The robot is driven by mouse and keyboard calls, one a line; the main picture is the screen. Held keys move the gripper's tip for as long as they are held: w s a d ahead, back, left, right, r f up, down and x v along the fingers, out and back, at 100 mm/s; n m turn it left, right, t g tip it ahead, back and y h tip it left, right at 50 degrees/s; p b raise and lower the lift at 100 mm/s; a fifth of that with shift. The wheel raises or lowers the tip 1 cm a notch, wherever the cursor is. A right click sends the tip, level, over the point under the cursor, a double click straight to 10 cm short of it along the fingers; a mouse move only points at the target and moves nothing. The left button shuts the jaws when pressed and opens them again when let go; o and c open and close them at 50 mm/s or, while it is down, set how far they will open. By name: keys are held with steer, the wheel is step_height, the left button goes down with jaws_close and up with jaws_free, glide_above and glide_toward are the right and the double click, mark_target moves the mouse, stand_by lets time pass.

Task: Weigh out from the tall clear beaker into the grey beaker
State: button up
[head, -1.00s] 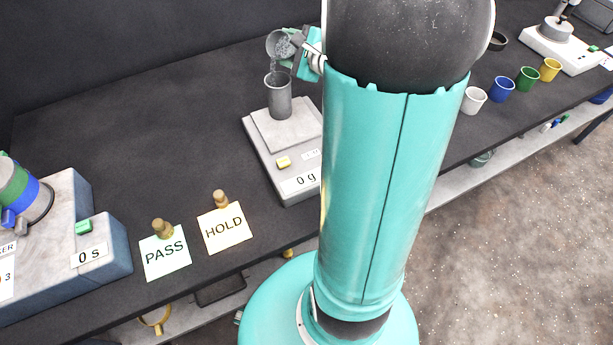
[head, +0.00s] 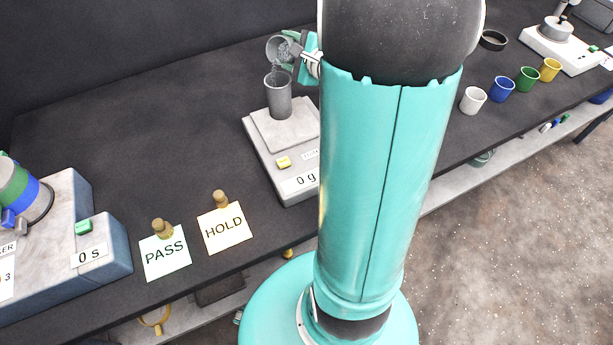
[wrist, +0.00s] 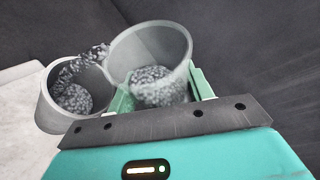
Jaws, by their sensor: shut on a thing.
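My gripper (wrist: 162,92) is shut on the tall clear beaker (wrist: 150,45), which is tilted over the grey beaker. The clear beaker also shows in the head view (head: 277,48), with grey grains inside. In the wrist view a stream of grains runs from its rim into the grey beaker (wrist: 50,113), where a heap of grains lies. The grey beaker (head: 279,100) stands upright on the balance (head: 262,150), whose display reads 0 g. My gripper (head: 298,55) in the head view is partly hidden by my arm.
PASS (head: 165,258) and HOLD (head: 225,230) cards with brass-coloured weights lie left of the balance. A machine with a 0 s display (head: 90,255) stands at far left. White, blue, green and yellow cups (head: 473,100) line the right. The bench behind the cards is clear.

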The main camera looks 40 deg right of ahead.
steer(key=shift+r+n, duration=0.1)
steer(key=shift+n, duration=0.3)
stand_by(2.5)
stand_by(0.5)
